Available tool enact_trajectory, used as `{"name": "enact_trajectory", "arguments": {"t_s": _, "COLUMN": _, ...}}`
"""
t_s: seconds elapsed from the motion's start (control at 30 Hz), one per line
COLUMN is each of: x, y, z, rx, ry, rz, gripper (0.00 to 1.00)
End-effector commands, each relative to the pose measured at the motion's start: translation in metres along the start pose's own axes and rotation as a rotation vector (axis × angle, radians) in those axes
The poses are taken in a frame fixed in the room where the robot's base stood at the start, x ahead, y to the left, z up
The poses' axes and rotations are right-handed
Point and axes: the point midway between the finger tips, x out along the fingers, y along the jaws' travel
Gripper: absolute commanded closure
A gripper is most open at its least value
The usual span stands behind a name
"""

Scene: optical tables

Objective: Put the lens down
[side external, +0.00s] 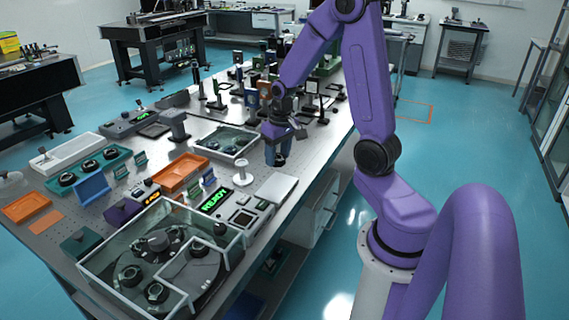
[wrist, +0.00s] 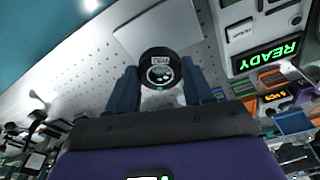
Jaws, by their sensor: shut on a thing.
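My gripper (wrist: 160,88) is shut on the lens (wrist: 160,64), a round black mount with a pale label and shiny glass, held between the two dark blue fingers in the wrist view. In the side external view my gripper (side external: 277,158) points down above the perforated table near its right edge; the lens is hard to make out there among the fingers. A flat white plate (side external: 276,188) lies on the table close to the gripper. In the wrist view the white plate (wrist: 150,27) shows behind the lens, partly covered by it.
A small white stand (side external: 243,174) is left of the plate. A device with a green READY display (side external: 216,200) lies nearby. A clear-walled enclosure (side external: 165,255) holds several black round mounts at the front.

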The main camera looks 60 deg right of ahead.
Motion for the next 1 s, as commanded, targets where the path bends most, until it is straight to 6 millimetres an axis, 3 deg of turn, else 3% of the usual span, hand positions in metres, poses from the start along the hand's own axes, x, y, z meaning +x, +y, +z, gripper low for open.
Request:
{"name": "enact_trajectory", "arguments": {"t_s": 0.3, "x": -0.018, "y": 0.067, "z": 0.010, "rx": 0.204, "ry": 0.002, "rz": 0.024, "gripper": 0.79}}
{"name": "enact_trajectory", "arguments": {"t_s": 0.63, "x": -0.024, "y": 0.095, "z": 0.018, "rx": 0.291, "ry": 0.000, "rz": 0.033, "gripper": 0.79}}
{"name": "enact_trajectory", "arguments": {"t_s": 1.0, "x": 0.006, "y": 0.115, "z": -0.027, "rx": 0.291, "ry": -0.002, "rz": 0.033, "gripper": 0.79}}
